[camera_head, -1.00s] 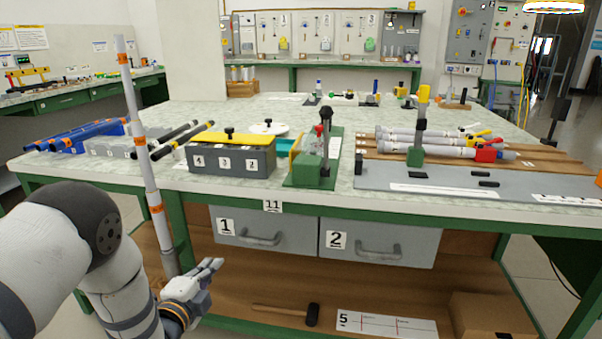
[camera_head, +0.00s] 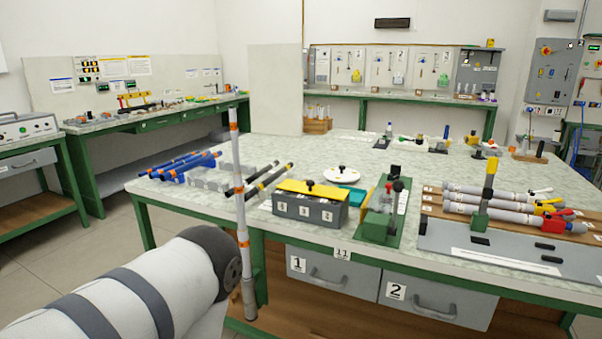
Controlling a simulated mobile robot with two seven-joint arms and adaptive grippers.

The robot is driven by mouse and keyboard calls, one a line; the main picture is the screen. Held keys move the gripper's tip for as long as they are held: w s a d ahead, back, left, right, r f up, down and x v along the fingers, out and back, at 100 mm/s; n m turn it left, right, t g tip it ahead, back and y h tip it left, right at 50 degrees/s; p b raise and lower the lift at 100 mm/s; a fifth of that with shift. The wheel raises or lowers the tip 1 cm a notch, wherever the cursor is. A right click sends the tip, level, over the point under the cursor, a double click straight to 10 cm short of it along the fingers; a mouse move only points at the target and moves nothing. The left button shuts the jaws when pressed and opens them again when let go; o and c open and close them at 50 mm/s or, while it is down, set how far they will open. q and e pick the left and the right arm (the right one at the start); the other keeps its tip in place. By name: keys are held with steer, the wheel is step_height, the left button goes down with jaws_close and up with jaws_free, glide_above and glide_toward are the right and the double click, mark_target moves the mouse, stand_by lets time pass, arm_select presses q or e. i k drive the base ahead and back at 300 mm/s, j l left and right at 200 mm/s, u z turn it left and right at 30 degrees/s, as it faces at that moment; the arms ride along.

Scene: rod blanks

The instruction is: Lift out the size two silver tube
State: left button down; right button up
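A long silver-grey tube with orange bands (camera_head: 240,190) stands nearly upright at the table's front edge, left of the label 11. Its lower end is a darker grey sleeve in front of the table leg. I see no size mark on it and cannot tell what holds it. Several silver-grey tubes (camera_head: 490,202) with red and yellow ends lie on wooden boards at the right of the table; their sizes cannot be read. My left arm fills the lower left, its elbow close to the banded tube's lower half. Both my grippers are out of view.
A grey box with a yellow lid (camera_head: 312,205), a green fixture (camera_head: 382,215) and a grey plate (camera_head: 510,250) stand along the front of the table. Blue rods (camera_head: 175,165) and black rods (camera_head: 262,180) lie at the left. Drawers (camera_head: 330,275) sit below.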

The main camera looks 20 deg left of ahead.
mark_target(233, 125)
steer(key=i+j, duration=0.1)
steer(key=j, duration=1.15)
steer(key=i+j, duration=0.15)
steer(key=j, duration=0.45)
steer(key=i+j, duration=0.1)
steer(key=j, duration=0.55)
steer(key=z, duration=0.05)
